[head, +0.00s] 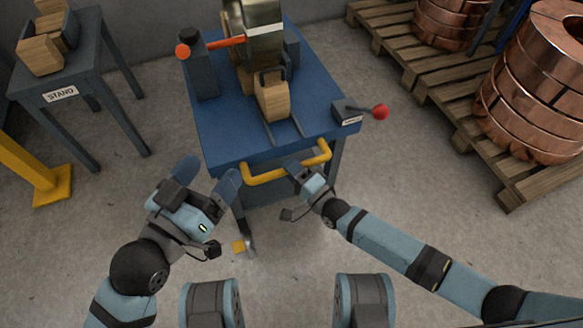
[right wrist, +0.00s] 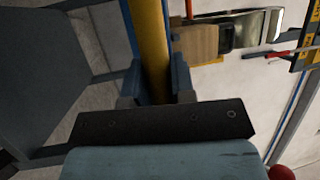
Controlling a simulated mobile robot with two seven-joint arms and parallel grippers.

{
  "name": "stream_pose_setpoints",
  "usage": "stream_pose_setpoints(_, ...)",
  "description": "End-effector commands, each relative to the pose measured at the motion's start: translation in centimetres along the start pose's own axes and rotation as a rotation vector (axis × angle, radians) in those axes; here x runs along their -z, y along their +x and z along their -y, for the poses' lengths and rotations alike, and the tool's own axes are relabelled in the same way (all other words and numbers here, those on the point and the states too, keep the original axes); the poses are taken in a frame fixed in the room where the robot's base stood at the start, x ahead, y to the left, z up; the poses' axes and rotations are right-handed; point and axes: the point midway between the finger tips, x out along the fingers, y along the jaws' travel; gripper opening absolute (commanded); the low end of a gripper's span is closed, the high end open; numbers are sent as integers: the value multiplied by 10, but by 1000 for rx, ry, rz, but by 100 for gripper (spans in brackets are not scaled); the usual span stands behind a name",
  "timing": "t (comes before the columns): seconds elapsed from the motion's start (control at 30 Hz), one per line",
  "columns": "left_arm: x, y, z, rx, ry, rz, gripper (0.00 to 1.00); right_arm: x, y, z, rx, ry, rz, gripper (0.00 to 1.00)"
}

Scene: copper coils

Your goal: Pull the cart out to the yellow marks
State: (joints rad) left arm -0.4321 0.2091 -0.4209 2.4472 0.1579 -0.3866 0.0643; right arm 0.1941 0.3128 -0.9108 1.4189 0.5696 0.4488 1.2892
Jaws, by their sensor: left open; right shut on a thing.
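The blue cart (head: 230,133) stands ahead of me in the head view, with a yellow handle bar (head: 275,174) on its near edge. My right gripper (head: 308,170) is shut on the right part of that handle. In the right wrist view the yellow bar (right wrist: 150,45) runs between the fingers of my right gripper (right wrist: 155,85). My left gripper (head: 207,172) is open and empty, to the left of the handle and apart from it. A small yellow mark (head: 238,246) shows on the floor by the cart's near left leg, partly hidden.
A grey table labelled STAND (head: 62,94) is at the left, beside a yellow post (head: 35,170). Copper coils (head: 535,95) sit on wooden pallets (head: 425,75) at the right. The cart carries wooden blocks (head: 272,98) and a red-knobbed lever (head: 380,112). Floor near me is clear.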

Motion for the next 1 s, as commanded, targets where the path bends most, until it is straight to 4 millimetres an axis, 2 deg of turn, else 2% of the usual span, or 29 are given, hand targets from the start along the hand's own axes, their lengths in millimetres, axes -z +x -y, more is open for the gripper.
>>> stream_pose_setpoints(0.43,0,0,1,-1,4,1,80,-3,-4,-2,-2,1,3,0)
stream_pose_setpoints(0.47,0,0,1,-1,5,1,80,-3,-4,-2,-2,1,3,30)
stream_pose_setpoints(0.53,0,0,1,-2,6,1,80,-3,-4,-2,-2,1,2,46)
stream_pose_setpoints(0.83,1,0,1,-2,6,1,80,-1,-2,1,0,1,1,48)
stream_pose_setpoints(1.0,13,0,-1,0,7,-25,80,0,1,19,1,1,1,48)
